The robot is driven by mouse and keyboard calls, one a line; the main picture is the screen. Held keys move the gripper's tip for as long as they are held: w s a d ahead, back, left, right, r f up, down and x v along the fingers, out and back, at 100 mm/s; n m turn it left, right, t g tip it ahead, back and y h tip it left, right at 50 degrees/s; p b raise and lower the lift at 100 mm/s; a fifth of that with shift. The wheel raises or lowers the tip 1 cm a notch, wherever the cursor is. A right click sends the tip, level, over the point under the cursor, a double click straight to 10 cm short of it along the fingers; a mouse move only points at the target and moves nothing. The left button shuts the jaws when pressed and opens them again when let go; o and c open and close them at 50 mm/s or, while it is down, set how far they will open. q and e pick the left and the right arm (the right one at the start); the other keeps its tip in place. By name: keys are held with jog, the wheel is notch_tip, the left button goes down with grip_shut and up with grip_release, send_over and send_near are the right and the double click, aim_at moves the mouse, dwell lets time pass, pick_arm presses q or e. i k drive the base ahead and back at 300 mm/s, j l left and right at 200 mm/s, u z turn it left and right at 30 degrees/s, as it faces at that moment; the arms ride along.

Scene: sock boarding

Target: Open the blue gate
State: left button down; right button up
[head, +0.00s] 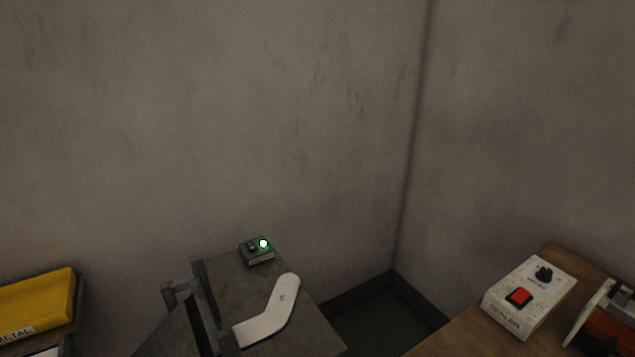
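No blue gate shows in the head view. Neither of my grippers is in view. A grey metal table (315,325) stands at the lower middle, and a white, bent, sock-shaped board (270,315) lies or stands over it. A dark upright metal frame (205,300) is at the left of the board. I cannot tell from this view whether that frame is part of a gate.
A small box with a lit green lamp (258,251) sits at the table's back edge. A yellow bin (38,303) labelled METAL is at the left. A white sealer box (530,297) with a red switch stands on a wooden table (465,330) at the right. Walls close off the back.

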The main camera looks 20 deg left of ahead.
aim_at(210, 298)
jog(key=k+j+u, duration=0.1)
jog(key=u, duration=1.05)
